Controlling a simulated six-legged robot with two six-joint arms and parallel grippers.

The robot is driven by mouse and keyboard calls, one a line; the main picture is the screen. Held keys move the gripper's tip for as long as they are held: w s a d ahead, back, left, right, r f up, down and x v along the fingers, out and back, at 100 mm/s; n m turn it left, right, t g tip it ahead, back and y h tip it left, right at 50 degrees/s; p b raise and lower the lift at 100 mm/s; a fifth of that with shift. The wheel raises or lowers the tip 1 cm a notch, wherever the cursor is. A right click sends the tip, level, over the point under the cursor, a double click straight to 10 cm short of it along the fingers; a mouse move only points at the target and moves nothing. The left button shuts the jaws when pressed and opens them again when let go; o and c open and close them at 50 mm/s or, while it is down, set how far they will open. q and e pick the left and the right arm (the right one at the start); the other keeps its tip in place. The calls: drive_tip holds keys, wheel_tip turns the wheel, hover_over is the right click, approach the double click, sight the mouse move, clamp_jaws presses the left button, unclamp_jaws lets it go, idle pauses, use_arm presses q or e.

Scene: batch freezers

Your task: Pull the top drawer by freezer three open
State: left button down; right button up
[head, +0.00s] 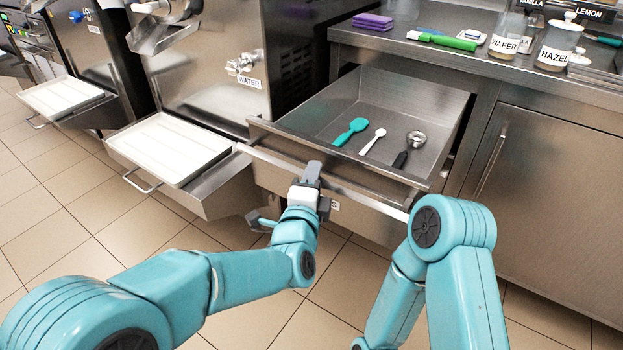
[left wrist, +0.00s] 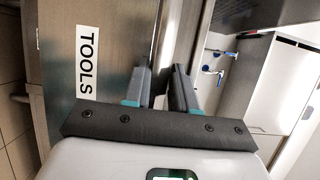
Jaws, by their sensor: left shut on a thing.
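The top drawer (head: 292,142) stands open below the counter, pulled well out. Its long bar handle (head: 375,205) runs along the front, and it also shows as a bright bar in the left wrist view (left wrist: 170,45). My left gripper (head: 309,178) is shut on the handle near the middle of the drawer front. In the left wrist view its two fingers (left wrist: 162,88) lie on either side of the bar, beside a drawer front with a TOOLS label (left wrist: 86,60). My right arm is at the lower right; its gripper is out of view.
The drawer holds a teal spatula (head: 350,131), a white spoon (head: 373,141) and a scoop (head: 409,148). White trays (head: 168,150) (head: 61,97) stick out by the freezers at left. The counter (head: 400,48) carries purple cloths (head: 373,22) and jars (head: 557,45). Tiled floor lies clear in front.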

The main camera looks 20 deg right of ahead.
use_arm(q)
drive_tip(key=c, duration=1)
unclamp_jaws()
drive_tip(key=p+v, duration=0.2)
drive_tip(key=v, duration=1.4)
